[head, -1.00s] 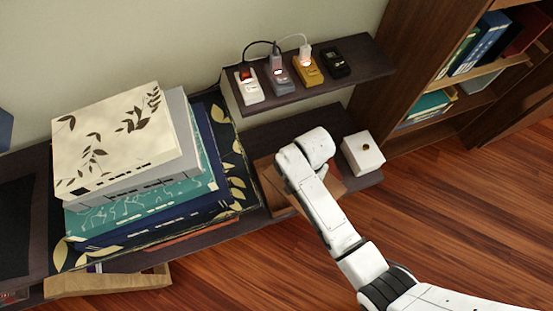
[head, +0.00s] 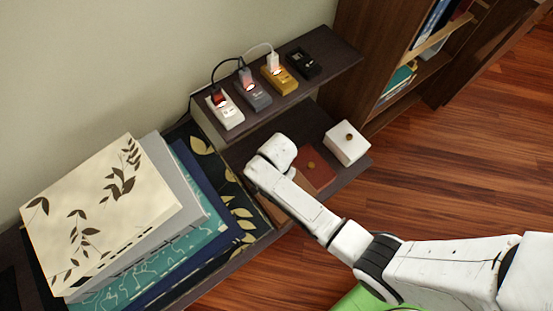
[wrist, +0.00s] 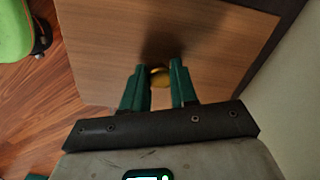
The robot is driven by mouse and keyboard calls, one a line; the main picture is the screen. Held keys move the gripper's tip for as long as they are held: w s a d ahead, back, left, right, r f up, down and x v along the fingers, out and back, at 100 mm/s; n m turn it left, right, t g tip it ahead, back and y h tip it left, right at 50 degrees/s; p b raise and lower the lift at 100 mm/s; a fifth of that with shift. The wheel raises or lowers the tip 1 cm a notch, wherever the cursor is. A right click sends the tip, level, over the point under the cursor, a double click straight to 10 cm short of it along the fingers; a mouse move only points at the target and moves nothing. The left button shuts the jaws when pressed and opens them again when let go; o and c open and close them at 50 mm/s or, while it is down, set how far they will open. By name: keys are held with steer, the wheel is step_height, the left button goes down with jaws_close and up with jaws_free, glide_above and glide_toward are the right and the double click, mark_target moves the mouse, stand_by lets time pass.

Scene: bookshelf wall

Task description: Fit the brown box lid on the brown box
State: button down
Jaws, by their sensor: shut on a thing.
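The lid shows in the wrist view as a wide, flat wood-brown panel (wrist: 105,50). In the head view only a light brown edge of it or of the brown box (head: 273,210) shows beside my arm, low over the dark shelf. My wrist and arm hide the fingers and most of the lid there. The brown box cannot be told apart from the lid, and I cannot tell whether the lid touches it.
A red-brown box (head: 316,175) with a knob and a white box (head: 346,146) with a knob stand right of my arm. A stack of large books (head: 105,205) stands left. An upper shelf (head: 335,68) with several plugged-in devices is behind. Wooden floor lies in front.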

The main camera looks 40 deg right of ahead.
steer(key=shift+a+r, duration=0.1)
steer(key=shift+f, duration=0.25)
steer(key=shift+f+b, duration=1.95)
steer(key=shift+f, duration=0.8)
steer(key=shift+p, duration=0.6)
steer(key=shift+f+b, duration=0.85)
steer(key=shift+f, duration=0.2)
steer(key=c, duration=0.8)
jaws_free()
steer(key=shift+s, duration=0.1)
